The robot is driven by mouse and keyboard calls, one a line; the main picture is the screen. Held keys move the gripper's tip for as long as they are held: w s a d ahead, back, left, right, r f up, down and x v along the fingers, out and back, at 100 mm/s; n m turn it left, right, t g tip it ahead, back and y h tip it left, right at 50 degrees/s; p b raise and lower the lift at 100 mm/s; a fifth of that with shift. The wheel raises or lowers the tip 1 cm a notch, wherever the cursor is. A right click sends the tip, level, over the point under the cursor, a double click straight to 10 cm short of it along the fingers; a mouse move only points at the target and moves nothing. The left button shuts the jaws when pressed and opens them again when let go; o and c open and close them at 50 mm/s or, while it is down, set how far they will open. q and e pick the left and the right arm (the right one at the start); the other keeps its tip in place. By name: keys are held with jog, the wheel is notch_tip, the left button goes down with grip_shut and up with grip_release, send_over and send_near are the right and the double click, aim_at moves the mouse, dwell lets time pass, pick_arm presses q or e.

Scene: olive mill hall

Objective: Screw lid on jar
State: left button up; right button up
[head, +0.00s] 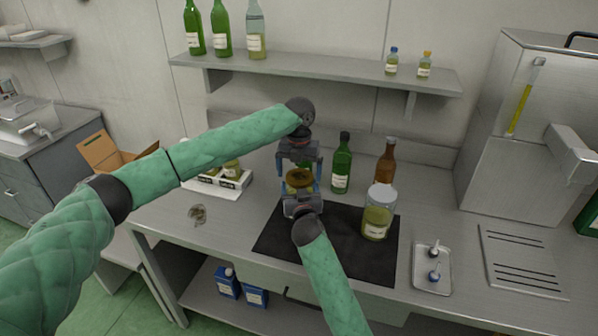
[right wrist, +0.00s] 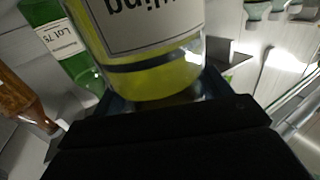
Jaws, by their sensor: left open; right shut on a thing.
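The jar (head: 299,187), with yellow-green contents, is over the dark mat near its back edge. In the right wrist view the jar (right wrist: 150,80) fills the top middle, its printed label upside down. My right gripper (head: 301,196) is shut on the jar from the front. A brownish-gold round lid (head: 299,176) shows at the jar's top; I cannot tell whether it is seated or turned on the thread. My left gripper (head: 300,172) points down from above, open, with its fingers on either side of the lid. The grippers hide much of the jar.
A larger pale-topped jar (head: 378,215) stands on the dark mat (head: 335,254). A green bottle (head: 341,165) and a brown bottle (head: 386,163) stand behind. A white crate (head: 232,185) with jars is left; a small tray (head: 432,272) is right. A shelf (head: 320,72) hangs above.

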pick_arm(q)
jog(key=shift+r, duration=2.25)
jog(key=shift+r, duration=0.1)
jog(key=shift+c, duration=0.3)
